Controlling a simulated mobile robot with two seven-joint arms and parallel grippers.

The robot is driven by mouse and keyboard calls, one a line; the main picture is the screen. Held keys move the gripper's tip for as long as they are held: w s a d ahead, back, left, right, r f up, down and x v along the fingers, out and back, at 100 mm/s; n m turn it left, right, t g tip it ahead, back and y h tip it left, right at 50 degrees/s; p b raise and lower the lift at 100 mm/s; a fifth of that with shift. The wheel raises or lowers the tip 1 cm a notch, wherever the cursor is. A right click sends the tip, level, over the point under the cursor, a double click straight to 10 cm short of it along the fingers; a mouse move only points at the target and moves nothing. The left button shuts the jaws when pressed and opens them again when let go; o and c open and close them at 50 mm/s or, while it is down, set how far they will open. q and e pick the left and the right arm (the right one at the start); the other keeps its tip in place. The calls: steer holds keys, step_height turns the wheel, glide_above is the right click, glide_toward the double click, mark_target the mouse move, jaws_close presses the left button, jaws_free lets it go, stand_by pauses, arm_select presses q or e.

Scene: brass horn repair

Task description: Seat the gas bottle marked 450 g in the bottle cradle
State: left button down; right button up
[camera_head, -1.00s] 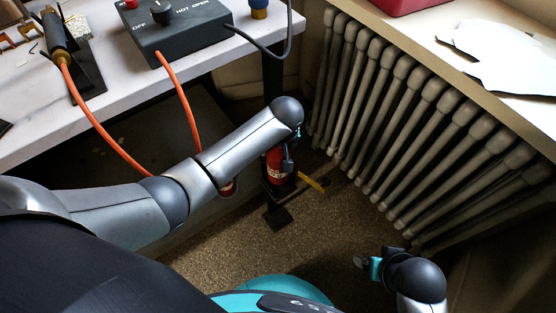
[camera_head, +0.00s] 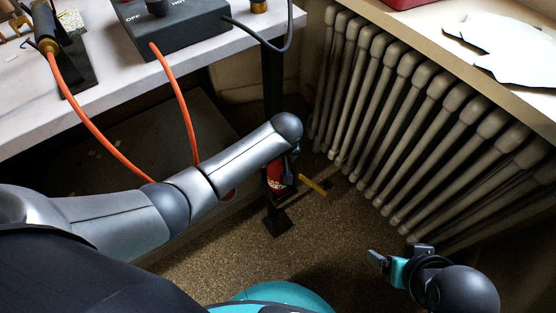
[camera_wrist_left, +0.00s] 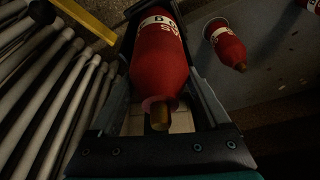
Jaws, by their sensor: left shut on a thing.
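A red gas bottle (camera_head: 276,178) with a pale label band is held low beneath my left forearm, near the table leg. In the left wrist view the same bottle (camera_wrist_left: 160,62) lies between the dark fingers of my left gripper (camera_wrist_left: 165,105), which is shut on it, its brass neck toward the camera. The weight marking cannot be read. I cannot make out the bottle cradle.
A ribbed radiator (camera_head: 400,110) stands to the right under a sill (camera_head: 478,65). The workbench (camera_head: 120,82) is upper left, with a black control box (camera_head: 190,30) and orange hoses (camera_head: 183,100). A yellow bar (camera_head: 314,185) lies near the bottle. Carpet (camera_head: 240,248) is open in front.

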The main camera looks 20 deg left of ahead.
arm_select(q)
steer(key=shift+w+f, duration=0.1)
arm_select(e)
steer(key=shift+w, duration=0.1)
arm_select(q)
jaws_free()
steer(key=p+v, duration=0.3)
steer(key=v, duration=0.2)
steer(key=p+v, duration=0.3)
steer(key=v, duration=0.2)
steer(key=shift+r+p, duration=0.25)
steer(key=shift+p, duration=0.05)
steer(key=shift+p+v, duration=0.45)
steer(key=shift+v, duration=0.45)
arm_select(e)
steer(key=s+f+g, duration=0.1)
steer(key=s+f, duration=0.1)
steer(key=f, duration=0.5)
steer(key=s+d+f+g, duration=0.1)
steer(key=s+f, duration=0.1)
steer(key=f, duration=0.6)
